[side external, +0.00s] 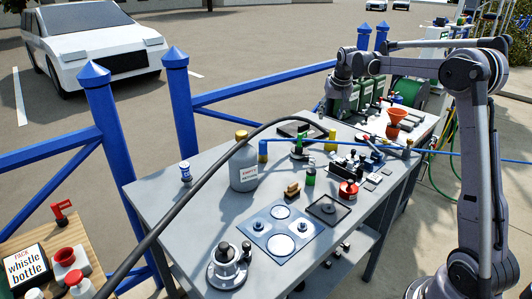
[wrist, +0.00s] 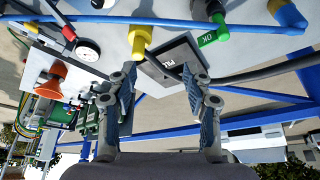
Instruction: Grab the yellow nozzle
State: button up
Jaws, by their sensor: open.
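The yellow nozzle (wrist: 139,41) is in the wrist view, ahead of my gripper (wrist: 160,66) and left of the midline between its fingers. A small yellow upright piece (side external: 331,141) at the table's far edge in the side view appears to be the same nozzle. My gripper (side external: 331,108) is beyond and above it in the side view. The fingers are spread apart with nothing between them, and they appear clear of the nozzle. The side view is too small to show the fingertips clearly.
A green handle (wrist: 213,37), a blue hose (side external: 290,142) and a black hose (side external: 190,187) are nearby. A grey jug (side external: 243,166) stands left on the grey table (side external: 160,195).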

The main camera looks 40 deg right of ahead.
jog(key=m, duration=0.1)
send_near(333, 130)
jog(key=shift+g, duration=0.3)
jog(key=x, duration=0.6)
jog(key=shift+s+a+f, duration=0.1)
jog(key=shift+a, duration=0.1)
jog(key=shift+w+d+x, duration=0.1)
jog(key=shift+w+x, duration=0.05)
jog(key=shift+x, duration=1.1)
jog(key=shift+w+d+x, duration=0.1)
jog(key=shift+x, duration=1.2)
jog(key=shift+c, duration=0.3)
grip_shut()
